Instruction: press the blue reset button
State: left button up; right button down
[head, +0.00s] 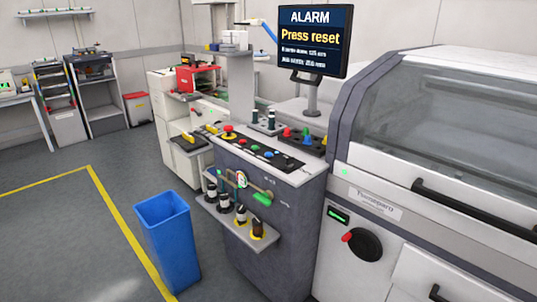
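The control panel (240,148) sits on top of a grey cabinet, left of the large white machine. A red mushroom button (229,130) on a yellow base is at the row's left end. The alarm screen (315,38) above reads "ALARM" and "Press reset". Neither of my grippers shows in the head view, and nothing covers the blue button.
A blue bin (168,240) stands on the floor left of the cabinet. A shelf (222,213) with several dark bottles juts from the cabinet front. The white machine (400,215) fills the right side. The floor at left, with yellow lines, is clear.

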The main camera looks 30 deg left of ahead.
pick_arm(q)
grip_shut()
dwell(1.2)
